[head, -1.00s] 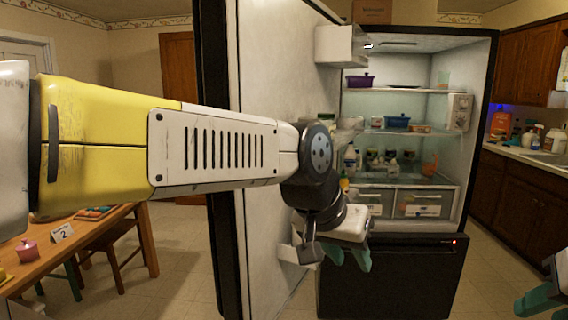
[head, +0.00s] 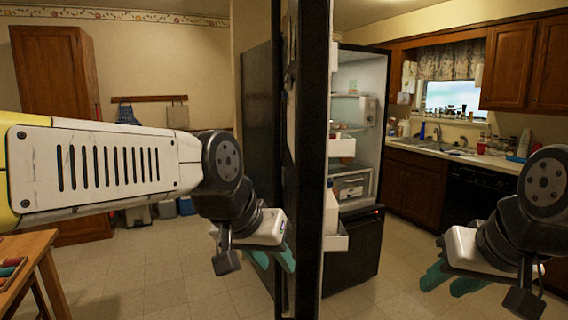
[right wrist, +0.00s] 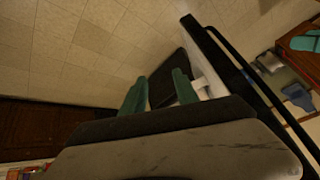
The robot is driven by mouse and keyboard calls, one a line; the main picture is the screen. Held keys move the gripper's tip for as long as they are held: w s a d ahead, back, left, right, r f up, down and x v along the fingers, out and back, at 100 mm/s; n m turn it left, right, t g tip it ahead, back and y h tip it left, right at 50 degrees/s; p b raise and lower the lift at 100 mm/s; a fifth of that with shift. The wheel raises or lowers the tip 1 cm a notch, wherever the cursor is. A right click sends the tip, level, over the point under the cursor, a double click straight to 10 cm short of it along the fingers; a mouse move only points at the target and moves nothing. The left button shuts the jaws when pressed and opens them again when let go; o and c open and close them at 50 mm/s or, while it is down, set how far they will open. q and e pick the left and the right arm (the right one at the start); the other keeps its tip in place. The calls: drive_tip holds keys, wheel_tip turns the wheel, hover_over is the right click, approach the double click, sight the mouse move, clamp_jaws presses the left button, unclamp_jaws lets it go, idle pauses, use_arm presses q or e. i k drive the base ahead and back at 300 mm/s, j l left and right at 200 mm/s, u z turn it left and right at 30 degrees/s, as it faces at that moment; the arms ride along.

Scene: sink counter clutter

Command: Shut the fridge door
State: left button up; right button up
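The fridge (head: 362,110) stands open behind its door, with shelves and drawers showing. The fridge door (head: 312,150) is swung wide open and seen nearly edge-on. Its white inner bins face right and its dark outer side faces left. My left gripper (head: 279,268) is at the left, outer side of the door, low down, with its teal fingers apart and empty. I cannot tell if it touches the door. My right gripper (head: 444,288) is to the right of the door, open and empty. The right wrist view shows its spread fingers (right wrist: 160,80) above the floor.
A counter with a sink (head: 425,145) and cabinets runs along the right. A wooden table (head: 45,265) stands at the lower left and a tall wooden cabinet (head: 62,130) at the back left. The tiled floor (head: 165,270) left of the door is clear.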

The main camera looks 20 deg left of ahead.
sight(310, 52)
drive_tip(key=j+z, duration=0.15)
drive_tip(key=j, duration=1.35)
